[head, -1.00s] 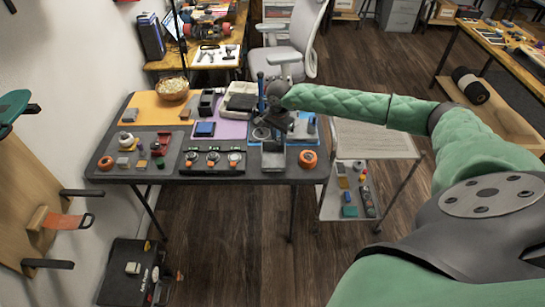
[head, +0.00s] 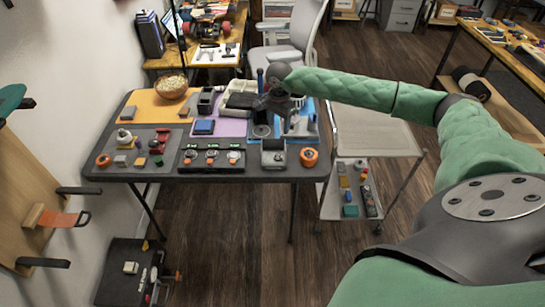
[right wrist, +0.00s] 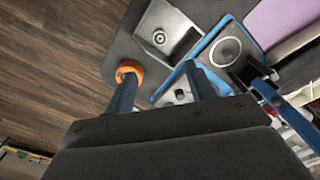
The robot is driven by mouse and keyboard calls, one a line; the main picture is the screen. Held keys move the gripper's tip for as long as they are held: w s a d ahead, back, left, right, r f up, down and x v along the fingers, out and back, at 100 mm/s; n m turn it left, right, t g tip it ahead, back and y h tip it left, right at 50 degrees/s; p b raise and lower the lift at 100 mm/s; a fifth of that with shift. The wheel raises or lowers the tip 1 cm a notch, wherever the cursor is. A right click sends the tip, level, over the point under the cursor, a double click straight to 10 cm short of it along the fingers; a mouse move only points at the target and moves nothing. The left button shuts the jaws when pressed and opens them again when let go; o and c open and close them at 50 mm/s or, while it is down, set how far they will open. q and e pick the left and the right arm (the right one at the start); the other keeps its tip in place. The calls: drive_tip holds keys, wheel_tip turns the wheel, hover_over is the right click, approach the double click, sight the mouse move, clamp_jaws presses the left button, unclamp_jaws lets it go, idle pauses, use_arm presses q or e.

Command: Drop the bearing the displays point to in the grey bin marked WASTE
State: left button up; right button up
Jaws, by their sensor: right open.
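My right gripper (head: 277,112) is above the right part of the dark table. In the right wrist view its two fingers (right wrist: 160,74) are apart with nothing held between them. A grey open box (head: 273,153), perhaps the bin, stands at the table's front right; in the right wrist view the box (right wrist: 168,34) holds a small round metal part. I cannot read any WASTE marking. A row of three small dial-like units (head: 211,158), perhaps the displays, lies at the front middle; their readings are too small to tell. I cannot tell which part is the bearing. My left gripper is out of view.
An orange ring (head: 309,157) lies right of the grey box; it also shows beside a finger in the right wrist view (right wrist: 130,68). A blue tray (right wrist: 211,36) lies behind the box. A grey mat (head: 125,162) holds several small parts. A trolley (head: 373,141) stands at right.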

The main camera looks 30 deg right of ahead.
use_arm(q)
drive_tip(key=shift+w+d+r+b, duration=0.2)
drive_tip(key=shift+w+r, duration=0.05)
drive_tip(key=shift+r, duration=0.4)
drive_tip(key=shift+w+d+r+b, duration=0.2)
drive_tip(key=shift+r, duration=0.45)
use_arm(e)
drive_tip(key=shift+r, duration=1.45)
